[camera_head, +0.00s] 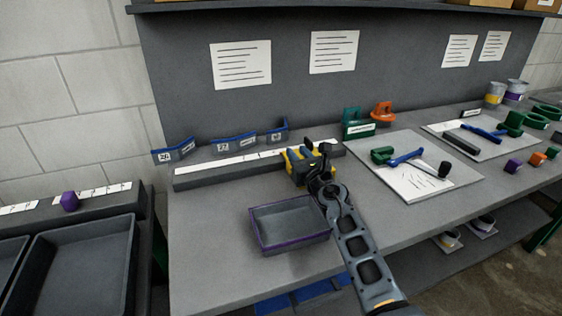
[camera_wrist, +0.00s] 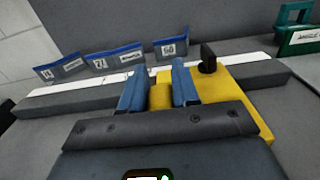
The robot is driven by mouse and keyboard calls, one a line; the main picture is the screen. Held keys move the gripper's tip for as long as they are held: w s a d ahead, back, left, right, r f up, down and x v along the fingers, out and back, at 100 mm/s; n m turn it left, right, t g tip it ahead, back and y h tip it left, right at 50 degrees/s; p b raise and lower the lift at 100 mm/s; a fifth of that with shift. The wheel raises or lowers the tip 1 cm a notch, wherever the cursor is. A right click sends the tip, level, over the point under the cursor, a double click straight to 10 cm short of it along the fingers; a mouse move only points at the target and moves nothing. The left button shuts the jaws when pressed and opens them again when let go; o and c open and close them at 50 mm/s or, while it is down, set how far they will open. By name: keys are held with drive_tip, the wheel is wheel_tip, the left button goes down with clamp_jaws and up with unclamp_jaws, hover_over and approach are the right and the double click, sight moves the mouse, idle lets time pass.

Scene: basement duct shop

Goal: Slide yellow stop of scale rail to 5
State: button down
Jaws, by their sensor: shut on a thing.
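The scale rail (camera_head: 210,169) is a long dark bar with a white strip, lying along the back of the bench. It also shows in the wrist view (camera_wrist: 75,93). The yellow stop (camera_head: 292,163) sits on the right part of the rail. In the wrist view the yellow stop (camera_wrist: 245,103) has a dark knob on top. My gripper (camera_wrist: 160,97) is shut on a yellow upright part of the stop, with a blue finger on each side. In the head view my gripper (camera_head: 314,174) partly hides the stop. The scale's numbers are too small to read.
Blue-edged labelled holders (camera_head: 234,141) stand behind the rail. A grey tray with a purple rim (camera_head: 260,246) is in front of it. A green block (camera_head: 358,126) and an orange clamp (camera_head: 382,113) stand beyond the rail's right end. A board with tools (camera_head: 437,192) lies to the right.

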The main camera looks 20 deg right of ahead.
drive_tip(key=shift+d, duration=1.75)
drive_tip(key=c, duration=0.9)
unclamp_jaws()
drive_tip(key=shift+s+p, duration=1)
drive_tip(key=shift+s, duration=2.95)
